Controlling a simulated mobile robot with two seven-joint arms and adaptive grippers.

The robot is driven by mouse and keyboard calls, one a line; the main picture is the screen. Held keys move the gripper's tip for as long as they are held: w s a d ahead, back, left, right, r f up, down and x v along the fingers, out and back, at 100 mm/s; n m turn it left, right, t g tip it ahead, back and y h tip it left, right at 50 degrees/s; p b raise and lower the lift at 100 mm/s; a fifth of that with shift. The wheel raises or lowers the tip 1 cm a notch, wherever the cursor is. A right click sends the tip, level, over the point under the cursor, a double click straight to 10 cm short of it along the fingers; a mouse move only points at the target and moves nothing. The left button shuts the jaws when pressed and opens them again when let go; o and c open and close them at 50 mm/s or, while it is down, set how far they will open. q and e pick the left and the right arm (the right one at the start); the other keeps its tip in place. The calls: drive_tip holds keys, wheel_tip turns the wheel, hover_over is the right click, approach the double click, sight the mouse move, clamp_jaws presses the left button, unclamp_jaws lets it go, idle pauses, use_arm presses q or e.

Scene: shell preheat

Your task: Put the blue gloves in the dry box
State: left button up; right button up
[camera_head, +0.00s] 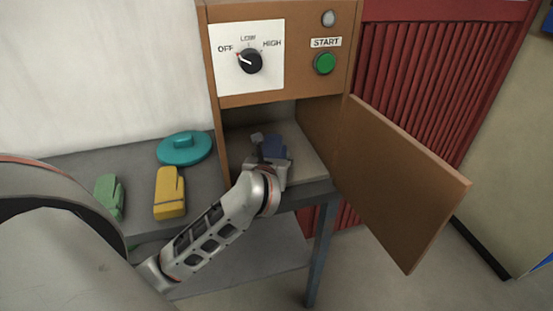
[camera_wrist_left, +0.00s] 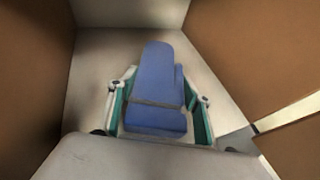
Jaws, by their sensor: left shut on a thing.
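The blue gloves (camera_head: 274,147) are inside the dry box (camera_head: 212,82), just within its open front, over the box floor. In the left wrist view the blue gloves (camera_wrist_left: 156,85) stand between the two fingers of my left gripper (camera_wrist_left: 158,112). My left gripper (camera_head: 268,160) is shut on them, with its arm coming in from the left. I cannot tell whether the gloves touch the box floor. The box door (camera_head: 400,180) is swung open to the right. My right gripper is not in view.
Green gloves (camera_head: 109,196), yellow gloves (camera_head: 170,193) and a teal lid (camera_head: 184,148) lie on the grey bench (camera_head: 75,160) left of the box. The box panel has a dial (camera_head: 250,61) pointing near OFF and a green START button (camera_head: 324,63).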

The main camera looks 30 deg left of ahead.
use_arm(q)
drive_tip(key=shift+s+a+r, duration=0.1)
drive_tip(key=shift+f, duration=0.2)
drive_tip(key=o, duration=1.3)
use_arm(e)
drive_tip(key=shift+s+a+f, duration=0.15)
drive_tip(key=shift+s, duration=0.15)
use_arm(q)
drive_tip(key=shift+r, duration=0.25)
drive_tip(key=p+v, duration=0.1)
drive_tip(key=v, duration=1.1)
drive_tip(key=shift+f, duration=0.1)
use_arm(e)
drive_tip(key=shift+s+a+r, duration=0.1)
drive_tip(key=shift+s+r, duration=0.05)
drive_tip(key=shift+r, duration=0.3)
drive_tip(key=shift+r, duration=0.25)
